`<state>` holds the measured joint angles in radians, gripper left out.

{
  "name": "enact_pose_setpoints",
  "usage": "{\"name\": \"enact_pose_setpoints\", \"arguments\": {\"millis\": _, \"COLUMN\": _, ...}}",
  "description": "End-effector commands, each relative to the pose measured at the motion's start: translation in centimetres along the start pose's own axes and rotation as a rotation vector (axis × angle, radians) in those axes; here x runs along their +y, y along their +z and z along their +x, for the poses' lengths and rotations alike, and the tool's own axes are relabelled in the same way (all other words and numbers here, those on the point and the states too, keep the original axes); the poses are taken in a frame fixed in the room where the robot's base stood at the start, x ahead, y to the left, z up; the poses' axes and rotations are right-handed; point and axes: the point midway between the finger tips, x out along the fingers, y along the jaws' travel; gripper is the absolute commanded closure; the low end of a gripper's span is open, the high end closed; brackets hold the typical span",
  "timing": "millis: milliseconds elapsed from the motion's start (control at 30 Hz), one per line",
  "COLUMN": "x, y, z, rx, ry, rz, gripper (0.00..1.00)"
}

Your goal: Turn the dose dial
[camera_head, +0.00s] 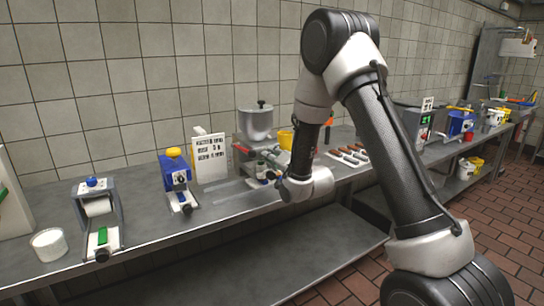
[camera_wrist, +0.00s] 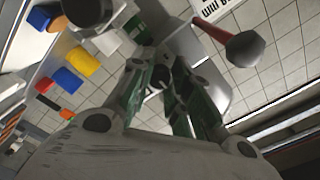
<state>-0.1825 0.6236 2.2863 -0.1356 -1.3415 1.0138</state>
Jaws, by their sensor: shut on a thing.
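The grey machine with a metal hopper (camera_head: 255,122) stands on the steel counter, beside a white sign. My gripper (camera_head: 265,172) is at the front of this machine, low down. In the wrist view my gripper (camera_wrist: 162,72) has its two green-padded fingers pointing at the grey machine body (camera_wrist: 208,68), closed on a small part between them. That part appears to be the dose dial (camera_wrist: 160,78), mostly hidden by the fingers; its marks cannot be read. A red lever with a dark ball knob (camera_wrist: 244,49) is to the right of the fingers.
The white sign (camera_head: 209,158) and a blue device with a yellow top (camera_head: 176,178) stand to the left. A tray of brown bars (camera_head: 348,156) lies to the right. A yellow tub (camera_head: 286,139) is behind my arm. The counter front (camera_head: 225,212) is clear.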

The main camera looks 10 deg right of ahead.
Motion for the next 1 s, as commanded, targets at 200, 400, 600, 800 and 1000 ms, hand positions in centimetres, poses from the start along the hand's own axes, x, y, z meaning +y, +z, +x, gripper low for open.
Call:
{"name": "enact_pose_setpoints", "arguments": {"millis": 200, "x": 0.05, "y": 0.00, "z": -0.03, "rx": 0.000, "ry": 0.001, "rz": -0.024, "gripper": 1.00}}
{"name": "enact_pose_setpoints", "arguments": {"millis": 400, "x": 0.06, "y": 0.00, "z": -0.03, "rx": 0.000, "ry": 0.002, "rz": -0.111, "gripper": 1.00}}
{"name": "enact_pose_setpoints", "arguments": {"millis": 600, "x": 0.06, "y": 0.00, "z": -0.04, "rx": 0.000, "ry": 0.002, "rz": -0.268, "gripper": 1.00}}
{"name": "enact_pose_setpoints", "arguments": {"millis": 800, "x": 0.06, "y": 0.00, "z": -0.04, "rx": 0.000, "ry": 0.002, "rz": -0.458, "gripper": 1.00}}
{"name": "enact_pose_setpoints", "arguments": {"millis": 1000, "x": 0.07, "y": 0.01, "z": -0.05, "rx": -0.001, "ry": 0.002, "rz": -0.649, "gripper": 1.00}}
